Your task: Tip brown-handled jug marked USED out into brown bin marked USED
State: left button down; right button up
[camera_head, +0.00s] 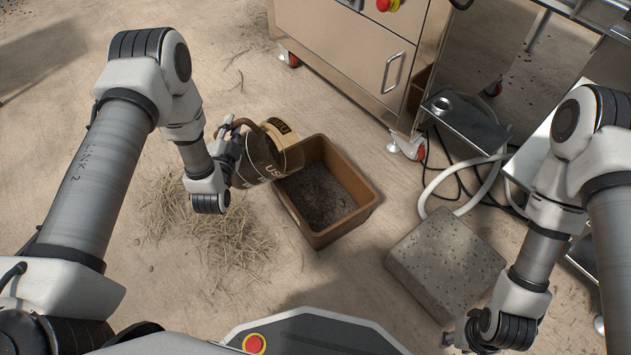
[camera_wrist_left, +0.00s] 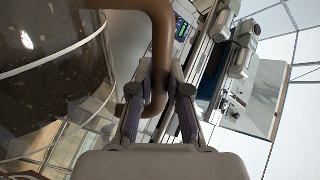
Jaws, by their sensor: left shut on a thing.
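The brown-handled jug (camera_head: 257,163) is clear-walled, with dark material inside and lettering starting "US" partly visible. It is held tilted at the left rim of the brown bin (camera_head: 357,212), partly over it. Dark, soil-like material covers the bin's floor. My left gripper (camera_head: 228,142) is shut on the jug's handle. In the left wrist view, the brown handle (camera_wrist_left: 161,45) passes between the fingers (camera_wrist_left: 159,92), and the jug's wall with dark bits (camera_wrist_left: 60,60) is at the left. I cannot tell whether anything is pouring. My right gripper (camera_head: 456,338) is at the bottom right, its fingers barely visible.
Straw (camera_head: 225,238) lies on the floor left of the bin. A grey speckled block (camera_head: 445,262) stands at its lower right. A metal cabinet (camera_head: 345,50) on castors stands behind, with a white hose (camera_head: 455,172) and dark cables at the right.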

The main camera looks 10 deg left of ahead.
aim_at(265, 126)
pick_arm(q)
jog(key=shift+w+d+f+m+b, duration=0.1)
jog(key=shift+d+m+b, duration=0.2)
jog(key=shift+d+m, duration=0.15)
jog(key=shift+w+d+f+m+b, duration=0.1)
jog(key=shift+d+m+b, duration=0.2)
jog(key=shift+d, duration=0.2)
jog(key=shift+d+r+m+p, duration=0.25)
jog(key=shift+d+p, duration=0.1)
jog(key=shift+p, duration=0.05)
jog(key=shift+w+d+r+m+p, duration=0.1)
jog(key=shift+d+m+p, duration=0.2)
jog(key=shift+d, duration=0.15)
jog(key=shift+w+d+r+m+p, duration=0.1)
jog(key=shift+d+m+p, duration=0.05)
jog(key=shift+d+m, duration=0.2)
jog(key=shift+m, duration=0.85)
jog(key=shift+w+d+r+p, duration=0.1)
jog(key=shift+w+d+p, duration=0.1)
jog(key=shift+d, duration=0.85)
jog(key=shift+w+d+p, duration=0.1)
jog(key=shift+d+p, duration=0.05)
jog(key=shift+d, duration=0.85)
jog(key=w+d+r+m+p, duration=0.2)
jog(key=d+m, duration=0.5)
jog(key=d, duration=0.6)
jog(key=shift+r+p, duration=0.2)
jog(key=shift+p, duration=0.7)
